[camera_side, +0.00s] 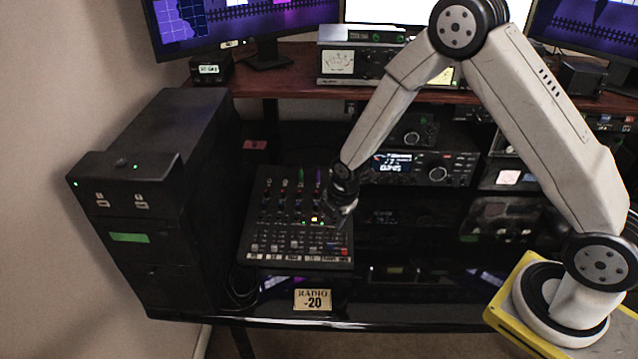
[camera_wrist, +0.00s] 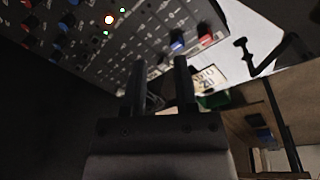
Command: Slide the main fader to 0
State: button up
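The black mixer panel (camera_side: 262,212) stands on the desk in the side view, with rows of coloured knobs and a row of fader caps along its front edge. In the wrist view, the mixer panel (camera_wrist: 150,35) fills the upper left, with a blue cap (camera_wrist: 177,42) and a red cap (camera_wrist: 205,32) near its edge. Which cap is the main fader cannot be read. My gripper (camera_side: 343,211) is over the right side of the mixer. In the wrist view, my gripper (camera_wrist: 161,66) has two fingers apart with nothing between them. The fingertips point near the caps, apparently not gripping any.
A black computer tower (camera_side: 150,215) stands left of the mixer. A radio (camera_side: 425,168) with a lit display sits behind and to the right. A "RADIO -20" plate (camera_side: 313,300) is at the desk's front edge. Monitors (camera_side: 235,25) stand on the shelf above.

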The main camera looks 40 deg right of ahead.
aim_at(344, 249)
jog(key=s+n, duration=0.1)
jog(key=n, duration=0.1)
jog(key=s+n+g, duration=0.1)
jog(key=n, duration=0.2)
jog(key=s+n+g, duration=0.1)
jog(key=s+n, duration=0.1)
jog(key=shift+a+r+n, duration=0.25)
jog(key=shift+r+n, duration=0.05)
jog(key=shift+r, duration=0.1)
jog(key=shift+f, duration=0.15)
jog(key=shift+f, duration=3.75)
grip_shut()
